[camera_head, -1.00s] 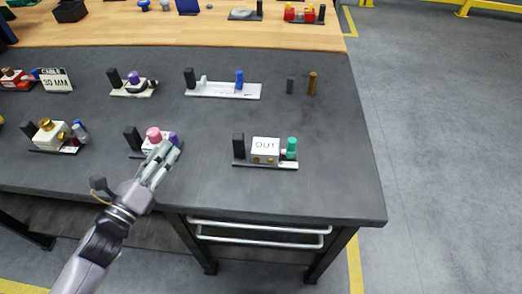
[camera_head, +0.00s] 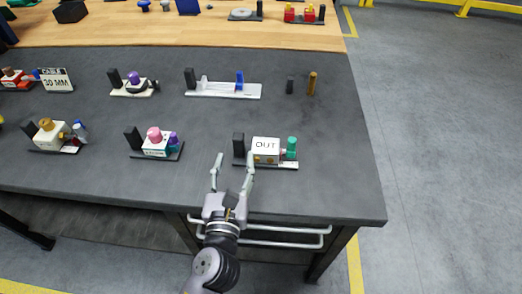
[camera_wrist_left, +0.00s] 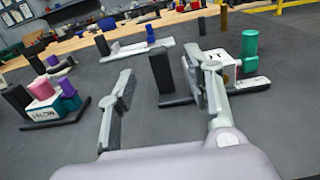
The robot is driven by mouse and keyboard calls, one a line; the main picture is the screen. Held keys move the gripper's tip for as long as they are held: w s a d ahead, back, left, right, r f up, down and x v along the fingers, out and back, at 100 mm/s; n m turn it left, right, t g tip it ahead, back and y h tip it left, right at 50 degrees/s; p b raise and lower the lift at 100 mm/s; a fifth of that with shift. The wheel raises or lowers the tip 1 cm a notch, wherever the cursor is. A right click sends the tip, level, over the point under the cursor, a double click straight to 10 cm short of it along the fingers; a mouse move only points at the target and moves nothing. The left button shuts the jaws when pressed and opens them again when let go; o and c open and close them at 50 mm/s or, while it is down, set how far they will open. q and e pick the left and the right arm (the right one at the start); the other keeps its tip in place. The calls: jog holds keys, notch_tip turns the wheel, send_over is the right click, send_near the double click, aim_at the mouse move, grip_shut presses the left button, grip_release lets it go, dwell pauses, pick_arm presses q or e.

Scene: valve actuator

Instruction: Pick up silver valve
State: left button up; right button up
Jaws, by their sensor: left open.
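My left gripper (camera_head: 234,166) is open and empty, its fingers pointing away from me at the front of the dark table. Its right finger is beside the white block marked OUT (camera_head: 265,145), overlapping it in view; contact cannot be told. That block sits on a dark-and-white base with a black post and a green knob (camera_head: 291,145). In the left wrist view, the open jaws (camera_wrist_left: 157,68) frame bare table and the black post (camera_wrist_left: 160,72); the right finger partly hides the block. I cannot tell for sure which part is the silver valve. A small pale piece (camera_head: 204,82) stands on a white plate farther back.
A block with pink and purple knobs (camera_head: 155,144) stands left of the gripper. Several other fixtures line the dark table (camera_head: 335,190). A brown peg (camera_head: 312,84) and a dark peg (camera_head: 290,85) stand at the back right.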

aim_at(237, 141)
pick_arm(q)
jog(key=w, duration=0.9)
jog(key=shift+a+f, duration=0.15)
jog(key=shift+a, duration=0.05)
jog(key=shift+s, duration=0.1)
jog(key=shift+c, duration=0.3)
grip_shut()
